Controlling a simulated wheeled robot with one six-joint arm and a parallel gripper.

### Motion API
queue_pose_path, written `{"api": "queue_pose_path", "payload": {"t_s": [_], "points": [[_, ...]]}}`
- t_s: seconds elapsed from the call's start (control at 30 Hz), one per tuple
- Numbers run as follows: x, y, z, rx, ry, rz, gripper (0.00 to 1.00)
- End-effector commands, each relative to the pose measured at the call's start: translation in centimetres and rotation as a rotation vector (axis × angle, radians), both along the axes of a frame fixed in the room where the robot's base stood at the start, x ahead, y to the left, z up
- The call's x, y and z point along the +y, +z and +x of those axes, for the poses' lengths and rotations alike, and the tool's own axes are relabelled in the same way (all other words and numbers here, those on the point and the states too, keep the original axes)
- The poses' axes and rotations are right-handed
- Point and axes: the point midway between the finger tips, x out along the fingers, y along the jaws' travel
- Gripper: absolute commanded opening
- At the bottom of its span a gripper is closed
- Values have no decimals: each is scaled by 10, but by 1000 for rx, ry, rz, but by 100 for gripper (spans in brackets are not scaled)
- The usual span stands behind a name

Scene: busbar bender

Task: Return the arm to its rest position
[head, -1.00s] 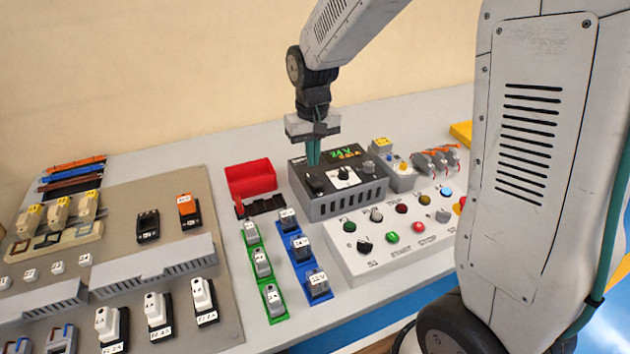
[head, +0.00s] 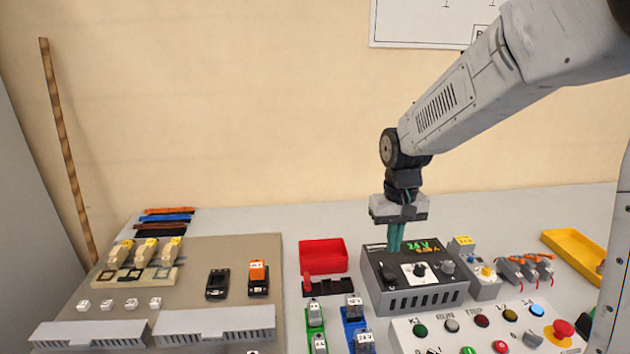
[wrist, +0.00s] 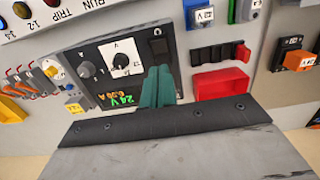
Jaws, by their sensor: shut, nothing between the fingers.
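My gripper (head: 396,246) hangs from the arm with its green fingers pointing down. In the head view the fingertips are at the back left part of the grey power supply box (head: 418,292), which has a lit 24 V display. In the wrist view the gripper (wrist: 158,88) has its green fingers together and empty, over the black top panel of the power supply (wrist: 90,65), close to its dark rocker switch (wrist: 159,47). Whether the fingertips touch the switch cannot be told. The arm reaches in from the upper right.
A red bin (head: 323,254) stands left of the power supply. A control panel (head: 480,330) with buttons is in front, and a yellow tray (head: 572,250) is at the right. A grey board (head: 185,275) with several devices lies left. The wall is behind; space above the bench is free.

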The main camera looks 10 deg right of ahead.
Motion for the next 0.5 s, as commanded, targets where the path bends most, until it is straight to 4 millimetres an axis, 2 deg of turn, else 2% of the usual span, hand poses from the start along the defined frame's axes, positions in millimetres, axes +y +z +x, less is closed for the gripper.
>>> {"api": "queue_pose_path", "payload": {"t_s": [0.07,0.5], "points": [[-2,0,-25,48,7,-3,0],[-21,71,-181,44,14,-1,0]]}}
